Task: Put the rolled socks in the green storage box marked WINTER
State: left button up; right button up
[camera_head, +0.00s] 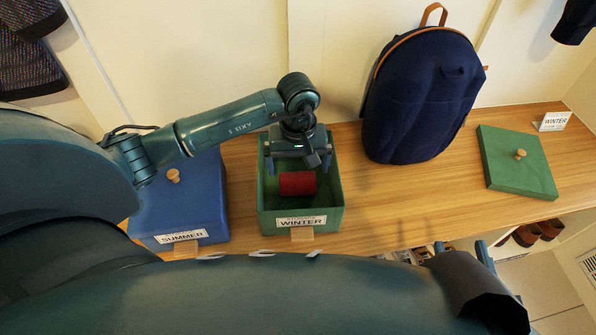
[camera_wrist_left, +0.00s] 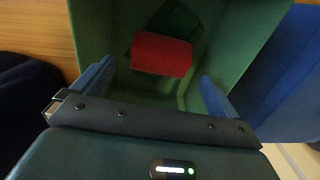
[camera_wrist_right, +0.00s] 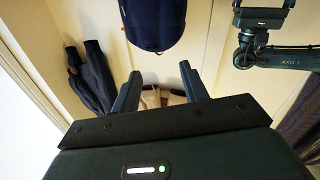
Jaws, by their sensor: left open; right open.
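The red rolled socks (camera_head: 298,183) lie inside the open green WINTER box (camera_head: 274,221), on its floor. In the left wrist view the socks (camera_wrist_left: 160,54) lie beyond the fingertips, with a dark green patch beside them. My left gripper (camera_head: 303,160) is over the box, open and pointing down. In its own view the left gripper (camera_wrist_left: 158,78) has a finger on each side, both apart from the socks. My right gripper (camera_head: 462,250) is low at the table's front edge, open and empty. It also shows in the right wrist view (camera_wrist_right: 160,76).
A blue SUMMER box (camera_head: 195,205) with its lid on stands left of the green box. A navy backpack (camera_head: 420,100) stands to the right. Bare wood (camera_head: 390,205) shows between box and lid.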

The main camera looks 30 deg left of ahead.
pick_arm(q)
notch_tip(320, 180, up, 7)
jog(key=p, duration=0.1)
jog(key=s+d+r+n+g+h, duration=0.1)
jog(key=s+d+n+g+h, duration=0.15)
jog(key=s+d+h, duration=0.55)
jog(key=s+d+n+g+h, duration=0.1)
jog(key=s+d+n+h, duration=0.25)
jog(key=d, duration=0.75)
notch_tip(320, 180, up, 13)
jog(key=s+d+n+t+h, duration=0.1)
jog(key=d+n+t+h, duration=0.2)
jog(key=n+t+h, duration=1.3)
jog(key=a+f+m+t+y, duration=0.1)
jog(key=a+f+m+y, duration=0.4)
jog(key=m+y, duration=0.6)
jog(key=a+f+m+t+y, duration=0.2)
jog(key=a+f+m+y, duration=0.3)
jog(key=m, duration=1.8)
jog(key=a+y, duration=0.1)
jog(key=y, duration=0.4)
jog(key=shift+a+y, duration=0.35)
pick_arm(e)
jog(key=shift+s+d+f+m+g+h, duration=0.1)
jog(key=shift+d+m+g+h, duration=0.15)
jog(key=shift+m+g+h, duration=0.25)
